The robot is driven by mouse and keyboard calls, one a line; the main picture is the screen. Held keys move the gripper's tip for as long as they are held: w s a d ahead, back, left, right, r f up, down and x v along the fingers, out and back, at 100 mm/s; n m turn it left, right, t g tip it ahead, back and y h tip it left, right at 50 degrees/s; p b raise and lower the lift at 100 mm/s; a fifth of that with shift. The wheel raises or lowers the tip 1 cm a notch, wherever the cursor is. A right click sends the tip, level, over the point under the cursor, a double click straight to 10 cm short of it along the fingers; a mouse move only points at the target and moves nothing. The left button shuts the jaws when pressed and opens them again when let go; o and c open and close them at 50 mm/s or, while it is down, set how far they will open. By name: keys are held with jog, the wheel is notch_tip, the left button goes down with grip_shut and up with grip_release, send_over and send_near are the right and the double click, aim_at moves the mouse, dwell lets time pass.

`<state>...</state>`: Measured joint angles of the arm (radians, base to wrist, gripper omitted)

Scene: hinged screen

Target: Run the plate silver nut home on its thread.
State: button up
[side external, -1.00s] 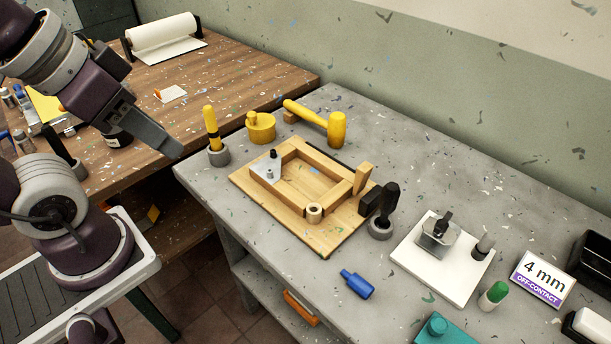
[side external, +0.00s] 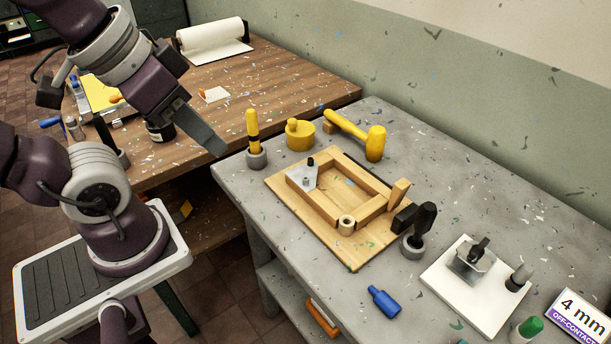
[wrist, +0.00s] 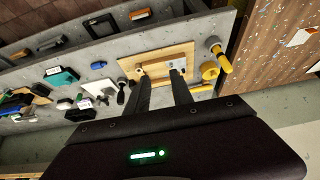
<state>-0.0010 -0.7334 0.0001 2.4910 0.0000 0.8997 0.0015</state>
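A pale silver plate (side external: 297,173) lies across one corner of a light wooden frame (side external: 372,213) on a wooden board. A small silver nut (side external: 306,181) shows on the plate, with a black knob (side external: 310,162) behind it. How far the nut sits down its thread is too small to tell. My gripper (side external: 218,150) is in the air to the left of the board, well apart from the plate. In the wrist view its two fingers (wrist: 160,80) stand apart with nothing between them. The wooden frame (wrist: 158,68) shows beyond the fingertips there; the nut is not clear.
A yellow-handled tool (side external: 252,135), a yellow pot (side external: 300,136) and a yellow mallet (side external: 372,140) stand behind the board. A black-handled tool (side external: 421,223) stands at its right. A blue bottle (side external: 384,302) lies in front. A white plate with a clamp (side external: 455,300) is farther right.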

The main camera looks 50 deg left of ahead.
jog(key=w+a+f+g, duration=0.1)
jog(key=w+f+g, duration=0.15)
jog(key=w, duration=0.85)
jog(key=g, duration=0.3)
send_near(306, 179)
notch_tip(306, 179, down, 8)
jog(key=shift+r, duration=0.15)
jog(key=shift+c, duration=0.9)
grip_shut()
